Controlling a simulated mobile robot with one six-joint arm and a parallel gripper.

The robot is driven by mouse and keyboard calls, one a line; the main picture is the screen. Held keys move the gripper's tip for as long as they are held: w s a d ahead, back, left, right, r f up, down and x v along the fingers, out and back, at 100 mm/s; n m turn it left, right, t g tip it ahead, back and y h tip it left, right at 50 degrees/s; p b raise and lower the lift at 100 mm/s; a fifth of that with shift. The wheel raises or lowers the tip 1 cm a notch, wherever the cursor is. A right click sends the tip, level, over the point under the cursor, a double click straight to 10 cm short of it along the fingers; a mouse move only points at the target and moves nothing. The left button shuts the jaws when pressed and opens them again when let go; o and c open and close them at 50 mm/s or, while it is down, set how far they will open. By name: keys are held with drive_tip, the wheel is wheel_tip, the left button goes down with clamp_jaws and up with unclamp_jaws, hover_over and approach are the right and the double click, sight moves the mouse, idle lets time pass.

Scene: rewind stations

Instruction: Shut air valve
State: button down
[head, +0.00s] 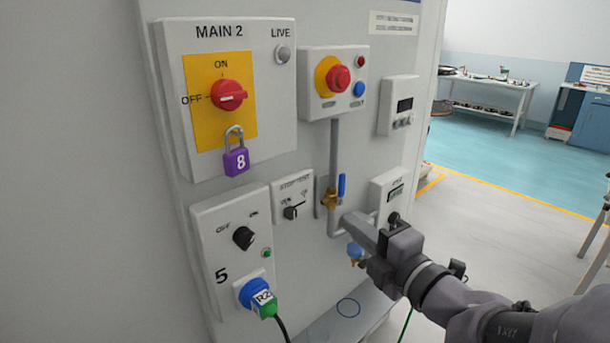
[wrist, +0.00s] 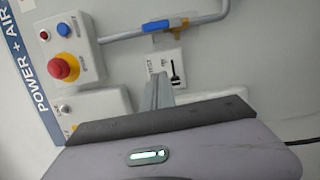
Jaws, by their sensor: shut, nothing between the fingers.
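The air valve has a brass body (head: 331,199) and a blue lever handle (head: 341,187) on a grey pipe (head: 334,150) on the panel. The handle stands upright, in line with the pipe. In the wrist view the blue handle (wrist: 157,26) also lies along the pipe. My gripper (head: 348,222) is shut and empty, just below and right of the valve, with its fingers pointing at the panel. It hides part of the pipe's lower end. In the wrist view my gripper's fingers (wrist: 158,92) are below the handle and apart from it.
A purple padlock (head: 236,161) hangs under the red MAIN 2 switch (head: 229,95). An emergency-stop box (head: 316,106) is above the valve; a small switch plate (head: 293,200) is left of it. A grey meter box (head: 388,190) stands close right. A plug (head: 258,298) sits in socket 5.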

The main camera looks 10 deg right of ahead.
sight(342, 191)
drive_tip(key=shift+w+d+m, duration=0.15)
drive_tip(key=shift+d+m, duration=0.3)
drive_tip(key=shift+m, duration=0.05)
drive_tip(key=shift+a+r, duration=0.1)
drive_tip(key=w+p, duration=0.6)
drive_tip(key=w, duration=0.1)
drive_tip(key=w+a+p, duration=0.1)
drive_tip(key=w+p, duration=0.2)
drive_tip(key=w, duration=0.1)
drive_tip(key=shift+a+f+p, duration=0.1)
drive_tip(key=shift+f+p, duration=0.1)
drive_tip(key=shift+p, duration=0.15)
drive_tip(key=shift+w+d+r, duration=0.1)
drive_tip(key=shift+w+d, duration=0.2)
drive_tip(key=shift+d, duration=0.1)
drive_tip(key=shift+r, duration=0.15)
